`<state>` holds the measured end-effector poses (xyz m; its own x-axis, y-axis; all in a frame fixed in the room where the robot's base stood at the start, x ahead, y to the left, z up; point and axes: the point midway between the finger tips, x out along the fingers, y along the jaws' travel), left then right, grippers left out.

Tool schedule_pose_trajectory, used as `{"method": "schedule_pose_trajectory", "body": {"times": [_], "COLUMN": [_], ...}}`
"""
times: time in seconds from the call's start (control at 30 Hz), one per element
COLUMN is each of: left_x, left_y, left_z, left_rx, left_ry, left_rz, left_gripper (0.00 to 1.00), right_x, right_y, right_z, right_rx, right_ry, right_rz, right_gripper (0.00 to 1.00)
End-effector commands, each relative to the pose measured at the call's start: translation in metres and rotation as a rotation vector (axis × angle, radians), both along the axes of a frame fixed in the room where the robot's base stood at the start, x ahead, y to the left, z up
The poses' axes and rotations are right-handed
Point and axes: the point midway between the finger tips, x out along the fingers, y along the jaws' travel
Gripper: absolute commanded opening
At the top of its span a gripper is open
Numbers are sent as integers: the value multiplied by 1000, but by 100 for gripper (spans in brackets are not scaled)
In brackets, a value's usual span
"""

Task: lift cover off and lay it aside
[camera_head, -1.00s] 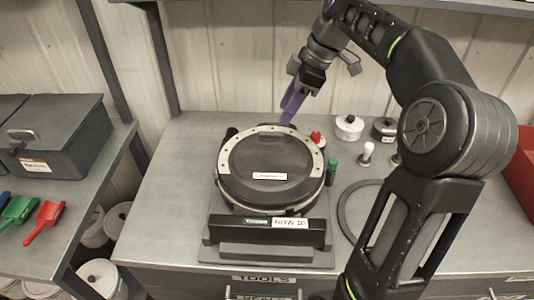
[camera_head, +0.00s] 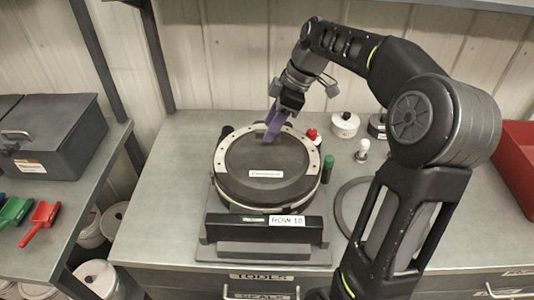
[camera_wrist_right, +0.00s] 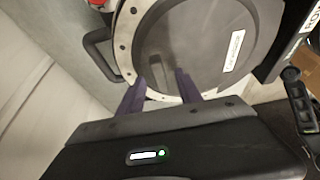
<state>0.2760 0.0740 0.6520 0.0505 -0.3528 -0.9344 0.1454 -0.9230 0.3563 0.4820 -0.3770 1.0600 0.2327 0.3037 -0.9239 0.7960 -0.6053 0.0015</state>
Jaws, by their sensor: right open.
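The seed meter's round dark cover (camera_head: 290,158) carries a white label and is ringed by a pale bolted rim (camera_head: 221,163). It sits on the meter on the bench. My right gripper (camera_head: 271,136) has purple fingers and is at the far edge of the cover. The left gripper is not in view.
A red knob (camera_head: 312,134) and a green-capped item (camera_head: 328,166) stand close to the meter's right side. A dark ring (camera_head: 341,212) lies flat to the right. The bench left of the meter is clear.

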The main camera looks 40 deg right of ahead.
Motion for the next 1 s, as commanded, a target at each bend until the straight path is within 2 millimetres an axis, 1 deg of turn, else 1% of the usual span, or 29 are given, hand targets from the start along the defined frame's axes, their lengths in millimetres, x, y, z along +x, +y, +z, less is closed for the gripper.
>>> {"method": "schedule_pose_trajectory", "body": {"times": [0.03,0.13,0.7,1.0], "left_x": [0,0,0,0], "left_y": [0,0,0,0], "left_z": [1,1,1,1], "left_rx": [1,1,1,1], "left_ry": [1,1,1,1], "left_rz": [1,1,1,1], "left_gripper": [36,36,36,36], "right_x": [1,2,2,2], "right_y": [2,3,3,3], "right_z": [-5,-10,-10,-10], "right_rx": [1,0,0,0], "right_ry": [3,0,0,0], "right_rz": [1,0,0,0], "right_gripper": [42,42,42,17]}}
